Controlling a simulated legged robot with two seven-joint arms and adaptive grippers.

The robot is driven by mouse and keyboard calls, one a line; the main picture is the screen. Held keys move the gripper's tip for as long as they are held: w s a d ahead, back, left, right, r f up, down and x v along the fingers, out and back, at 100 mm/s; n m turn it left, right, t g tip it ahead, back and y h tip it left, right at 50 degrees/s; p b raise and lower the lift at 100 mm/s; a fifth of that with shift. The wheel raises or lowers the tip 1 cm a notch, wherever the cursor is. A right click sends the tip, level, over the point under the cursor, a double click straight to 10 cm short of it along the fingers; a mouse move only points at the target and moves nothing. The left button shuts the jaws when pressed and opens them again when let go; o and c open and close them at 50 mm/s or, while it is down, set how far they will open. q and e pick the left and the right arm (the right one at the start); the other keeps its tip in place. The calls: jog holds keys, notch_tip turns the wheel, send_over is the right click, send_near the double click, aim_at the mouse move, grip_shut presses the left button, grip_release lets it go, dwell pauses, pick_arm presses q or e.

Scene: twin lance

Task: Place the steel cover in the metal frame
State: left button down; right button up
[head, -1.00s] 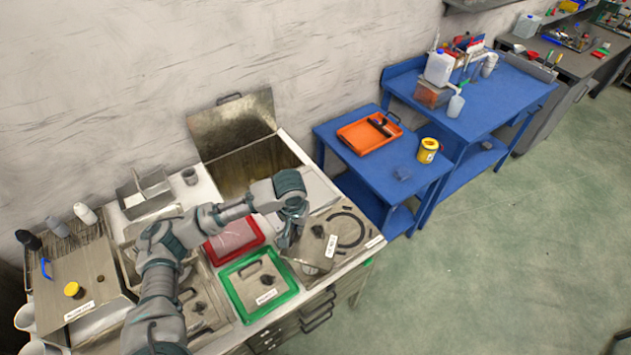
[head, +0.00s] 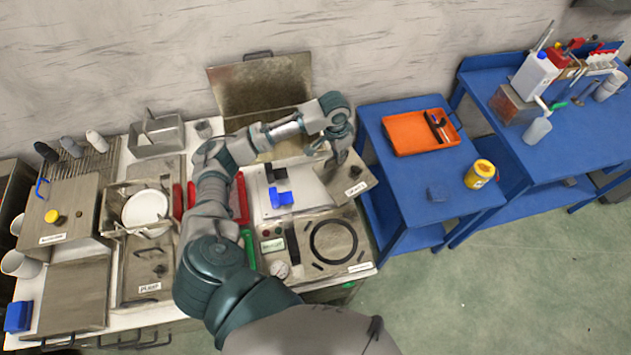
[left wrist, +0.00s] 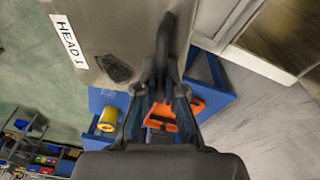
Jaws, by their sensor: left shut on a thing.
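My left gripper (head: 338,160) is shut on the black handle (left wrist: 165,48) of a steel cover (head: 352,186). The cover is a flat square steel plate with a dark knob and a white label; in the left wrist view (left wrist: 115,30) the label reads HEAD 1. It hangs over the right back edge of the bench, apart from the plate below. A metal-framed panel (head: 350,262) with a black ring lies at the bench's front right. Another metal frame (head: 112,212) holds a white disc. I cannot tell which is the task's frame. My right gripper is not in view.
A blue side table (head: 405,195) with an orange tray (head: 410,145) and a yellow pot (head: 480,173) stands close on the right. An open steel lid (head: 262,85) stands behind. Red and green trays are mostly hidden by my arm. A grey box (head: 155,137) sits further left.

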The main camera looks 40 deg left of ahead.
pick_arm(q)
jog(key=a+f+m, duration=0.2)
jog(key=a, duration=0.4)
jog(key=m+g+h+b, duration=0.1)
jog(key=m+b, duration=0.1)
jog(key=b, duration=0.2)
send_over(312, 162)
jog(key=s+d, duration=0.2)
notch_tip(312, 162, down, 6)
jog(key=f, duration=0.5)
jog(key=shift+s+d+f+b, duration=0.1)
jog(key=shift+d+b, duration=0.15)
jog(key=shift+b, duration=0.1)
jog(key=shift+a, duration=0.15)
jog(key=c, duration=1.3)
grip_release()
jog(key=shift+a+f, duration=0.15)
jog(key=shift+a, duration=0.1)
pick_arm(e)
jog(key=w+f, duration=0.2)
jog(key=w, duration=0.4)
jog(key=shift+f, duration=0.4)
pick_arm(q)
jog(key=shift+d, duration=0.1)
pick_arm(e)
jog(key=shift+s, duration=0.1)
